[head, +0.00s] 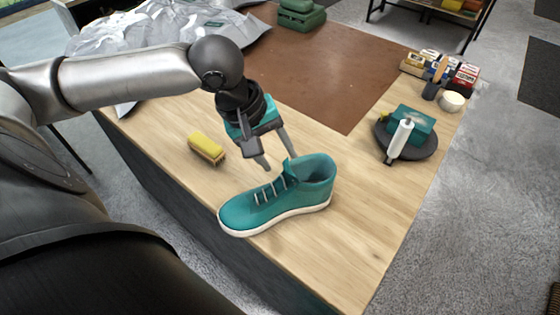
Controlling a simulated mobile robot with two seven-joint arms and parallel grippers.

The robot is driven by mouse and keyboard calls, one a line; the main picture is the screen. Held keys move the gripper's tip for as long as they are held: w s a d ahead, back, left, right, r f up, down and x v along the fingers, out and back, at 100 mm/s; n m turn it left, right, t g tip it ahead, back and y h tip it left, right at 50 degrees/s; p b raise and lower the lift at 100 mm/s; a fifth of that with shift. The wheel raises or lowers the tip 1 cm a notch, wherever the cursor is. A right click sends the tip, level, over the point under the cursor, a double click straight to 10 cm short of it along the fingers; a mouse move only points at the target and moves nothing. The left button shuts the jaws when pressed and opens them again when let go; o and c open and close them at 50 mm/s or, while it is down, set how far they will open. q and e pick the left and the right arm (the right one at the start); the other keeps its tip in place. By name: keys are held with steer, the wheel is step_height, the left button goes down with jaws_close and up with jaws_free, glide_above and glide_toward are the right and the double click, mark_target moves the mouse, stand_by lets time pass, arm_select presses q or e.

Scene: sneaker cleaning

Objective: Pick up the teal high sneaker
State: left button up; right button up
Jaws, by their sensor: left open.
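The teal high sneaker (262,210) stands upright on its white sole on the wooden table (375,205), near the front edge. Its toe points left and its ankle opening is at the right. My left gripper (278,170) is open, with its fingers pointing down just behind the sneaker. One fingertip is close to the laces and the other is by the ankle collar. I cannot tell whether either finger touches the shoe. My right gripper is not in view.
A yellow brush (207,147) lies left of the sneaker. A brown mat (335,70) covers the back, with crumpled clear plastic (150,35) at its left. A dark round tray (428,150) holds a teal box (412,122) and a white roller (400,137). Small boxes (463,78) stand at the back right.

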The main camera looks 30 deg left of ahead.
mark_target(289, 168)
arm_select(q)
steer(key=shift+b+x, duration=0.35)
steer(key=shift+x, duration=2)
steer(key=shift+w+d+r, duration=0.1)
steer(key=shift+w+d, duration=0.05)
steer(key=shift+c, duration=0.2)
jaws_close()
